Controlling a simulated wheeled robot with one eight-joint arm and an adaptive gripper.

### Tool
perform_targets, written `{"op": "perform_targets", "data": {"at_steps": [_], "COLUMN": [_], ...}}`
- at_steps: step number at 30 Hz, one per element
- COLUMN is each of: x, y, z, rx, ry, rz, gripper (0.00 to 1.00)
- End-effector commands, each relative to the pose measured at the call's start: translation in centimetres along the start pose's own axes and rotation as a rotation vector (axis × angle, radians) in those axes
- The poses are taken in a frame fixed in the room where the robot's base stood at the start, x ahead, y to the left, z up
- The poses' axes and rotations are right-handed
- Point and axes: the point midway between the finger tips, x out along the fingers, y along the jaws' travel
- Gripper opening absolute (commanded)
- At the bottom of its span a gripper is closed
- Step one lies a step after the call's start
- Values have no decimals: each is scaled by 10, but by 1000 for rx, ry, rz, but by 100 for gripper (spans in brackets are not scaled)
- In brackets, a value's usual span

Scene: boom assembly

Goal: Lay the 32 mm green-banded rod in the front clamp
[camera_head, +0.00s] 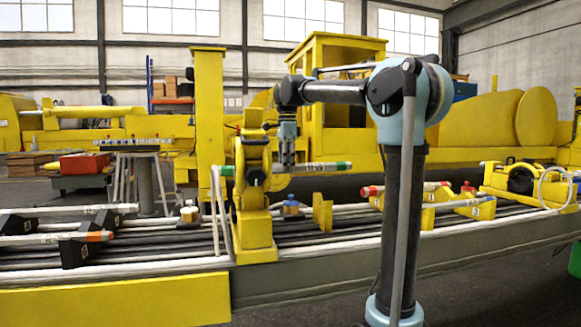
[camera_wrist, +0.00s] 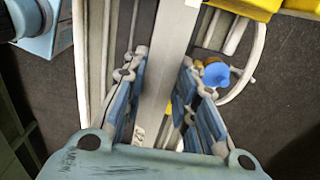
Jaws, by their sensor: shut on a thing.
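The green-banded rod (camera_head: 316,168) is pale with a green band near its right end in the head view. It lies about level, and its left end shows just left of a yellow clamp stand (camera_head: 254,215). My gripper (camera_head: 287,163) points down and is shut on the rod, just right of the stand's round head. In the wrist view the pale rod (camera_wrist: 172,50) runs lengthwise between the blue finger pads of my gripper (camera_wrist: 160,95). The stand's head hides part of the rod, so I cannot tell whether the rod rests in it. I cannot tell which stand is the front clamp.
A red-ended rod (camera_head: 405,188) lies on low yellow supports at the right. An orange-ended rod (camera_head: 60,238) and a white rod (camera_head: 70,210) lie on black blocks at the left.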

Motion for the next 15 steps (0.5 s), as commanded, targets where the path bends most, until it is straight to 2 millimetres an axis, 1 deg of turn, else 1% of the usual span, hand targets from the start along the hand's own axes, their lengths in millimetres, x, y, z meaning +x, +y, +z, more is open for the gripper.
{"op": "perform_targets", "data": {"at_steps": [15], "x": [24], "y": [0], "z": [0], "rx": [0], "ry": [0], "rz": [0], "gripper": [0]}}
